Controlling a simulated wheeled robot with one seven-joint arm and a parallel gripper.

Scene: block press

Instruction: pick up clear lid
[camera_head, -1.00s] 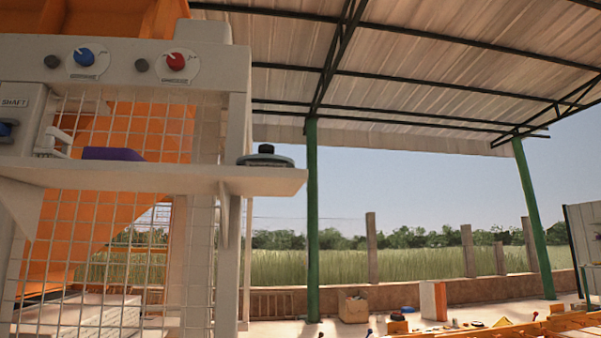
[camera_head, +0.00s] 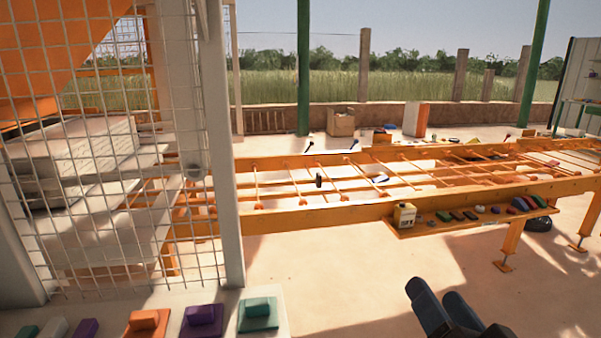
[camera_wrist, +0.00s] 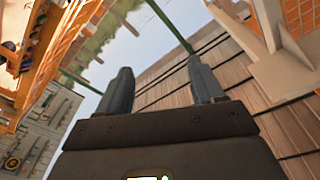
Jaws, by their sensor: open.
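I cannot make out a clear lid in either current view. My gripper (camera_head: 436,288) shows at the bottom right of the head view, above the pale floor. In the wrist view its two dark fingers stand apart with nothing between them (camera_wrist: 159,70), and they point toward the roof and sky. No object touches the fingers.
A mesh-sided machine frame (camera_head: 219,150) stands at left. Orange, purple and green blocks (camera_head: 203,320) lie at bottom left. An orange roller conveyor (camera_head: 330,216) crosses behind, with a ledge of small items (camera_head: 480,216). The floor (camera_head: 330,275) between is clear.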

